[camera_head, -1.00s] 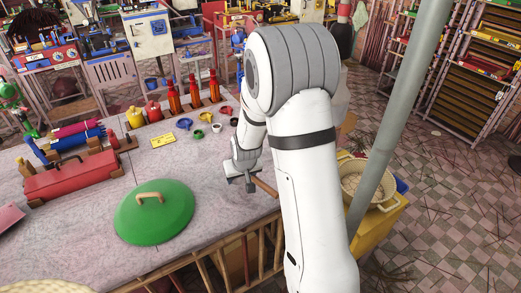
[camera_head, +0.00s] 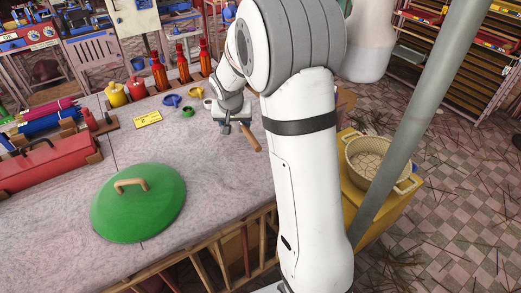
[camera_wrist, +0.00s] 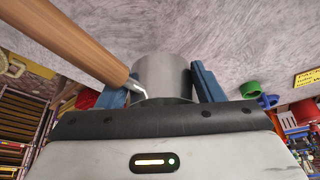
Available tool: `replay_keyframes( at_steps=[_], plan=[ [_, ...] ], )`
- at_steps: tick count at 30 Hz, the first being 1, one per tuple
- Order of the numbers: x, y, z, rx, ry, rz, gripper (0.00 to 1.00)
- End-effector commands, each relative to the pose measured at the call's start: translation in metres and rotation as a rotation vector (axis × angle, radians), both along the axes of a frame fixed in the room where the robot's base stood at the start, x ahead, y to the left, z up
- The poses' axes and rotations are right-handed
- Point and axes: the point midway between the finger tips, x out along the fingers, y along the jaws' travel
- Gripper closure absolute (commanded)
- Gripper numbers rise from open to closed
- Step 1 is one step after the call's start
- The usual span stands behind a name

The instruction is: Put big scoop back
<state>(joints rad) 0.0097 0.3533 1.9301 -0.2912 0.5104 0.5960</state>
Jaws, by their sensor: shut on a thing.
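The big scoop has a metal cup (camera_wrist: 163,76) and a wooden handle (camera_wrist: 75,42), seen close up in the wrist view. My gripper (camera_wrist: 165,85) is shut on the cup, with one blue finger on each side. The handle points to the upper left there. In the head view my gripper (camera_head: 232,121) is over the table's right part, and the handle (camera_head: 250,137) sticks out toward the front. The cup is mostly hidden there. Just left of my gripper are small coloured scoops or cups: blue (camera_head: 171,100), green (camera_head: 188,112) and white (camera_head: 208,103).
A green lid (camera_head: 138,204) lies on the table (camera_head: 220,190) at the front left. Red bottles (camera_head: 183,64) stand in a row behind, with a yellow label (camera_head: 148,119) in front. A woven basket (camera_head: 377,160) on a yellow stand and a grey pole (camera_head: 405,130) are at the right.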

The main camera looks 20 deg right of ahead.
Motion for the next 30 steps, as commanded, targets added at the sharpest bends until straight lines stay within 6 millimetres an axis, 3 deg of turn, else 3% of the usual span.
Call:
replay_keyframes(
  at_steps=[1, 9, 17, 20, 25, 30],
  plan=[
    [0.005, -0.007, -0.011, -0.001, -0.009, -0.062, 0.69],
    [0.009, -0.046, 0.017, 0.002, -0.011, -0.426, 0.69],
    [0.000, -0.066, 0.040, 0.002, -0.006, -0.624, 0.69],
    [-0.001, -0.067, 0.034, 0.002, -0.003, -0.645, 0.69],
    [-0.002, -0.068, 0.002, 0.001, 0.001, -0.647, 0.69],
    [-0.001, -0.068, -0.016, 0.001, -0.002, -0.648, 0.69]
  ],
)
